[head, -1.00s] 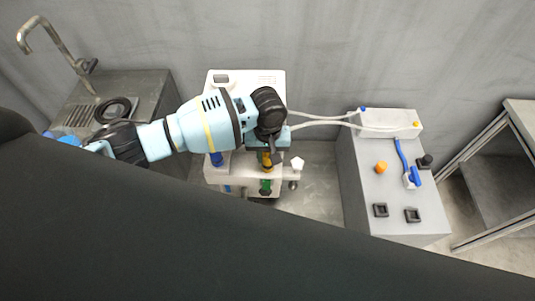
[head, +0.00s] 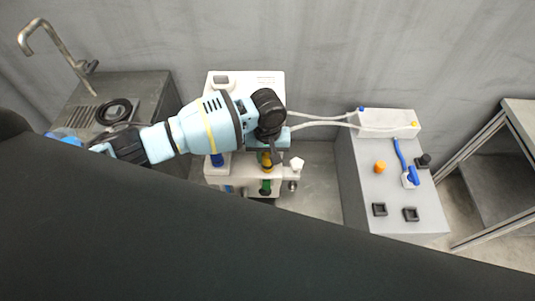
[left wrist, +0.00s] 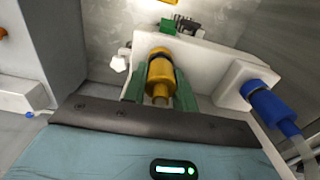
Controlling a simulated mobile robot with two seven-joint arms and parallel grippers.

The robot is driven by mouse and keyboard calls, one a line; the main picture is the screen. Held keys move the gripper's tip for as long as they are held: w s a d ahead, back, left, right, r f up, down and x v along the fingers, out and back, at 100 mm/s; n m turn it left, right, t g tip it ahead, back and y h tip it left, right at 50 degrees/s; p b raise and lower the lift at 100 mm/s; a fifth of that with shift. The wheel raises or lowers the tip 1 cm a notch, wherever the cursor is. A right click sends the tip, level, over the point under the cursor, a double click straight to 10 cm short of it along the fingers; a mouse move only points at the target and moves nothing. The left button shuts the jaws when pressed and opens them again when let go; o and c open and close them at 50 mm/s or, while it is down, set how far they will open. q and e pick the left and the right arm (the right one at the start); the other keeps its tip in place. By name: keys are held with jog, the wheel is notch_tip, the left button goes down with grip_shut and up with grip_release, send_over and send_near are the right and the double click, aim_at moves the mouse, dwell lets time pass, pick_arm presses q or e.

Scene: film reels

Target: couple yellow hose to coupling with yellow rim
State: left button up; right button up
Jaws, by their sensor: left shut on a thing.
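My left gripper (left wrist: 160,92) has its green fingers closed on the yellow hose end (left wrist: 161,78). The hose end stands at the white bracket, lined up with a spot on it; a dark-yellow ring shows at its far end. I cannot tell whether this ring is the coupling's yellow rim or whether the two are fully joined. In the head view the yellow hose end (head: 267,161) shows just below my left gripper (head: 267,151), partly hidden by it. My right gripper is not in view.
A blue hose end (left wrist: 267,103) sits at the white bracket (left wrist: 205,58), right of the yellow one. A green part (left wrist: 168,27) is beyond the bracket.

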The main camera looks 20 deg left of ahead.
aim_at(268, 154)
pick_arm(q)
jog(key=shift+f, duration=0.5)
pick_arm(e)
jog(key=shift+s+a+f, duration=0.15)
pick_arm(q)
jog(key=o, duration=0.7)
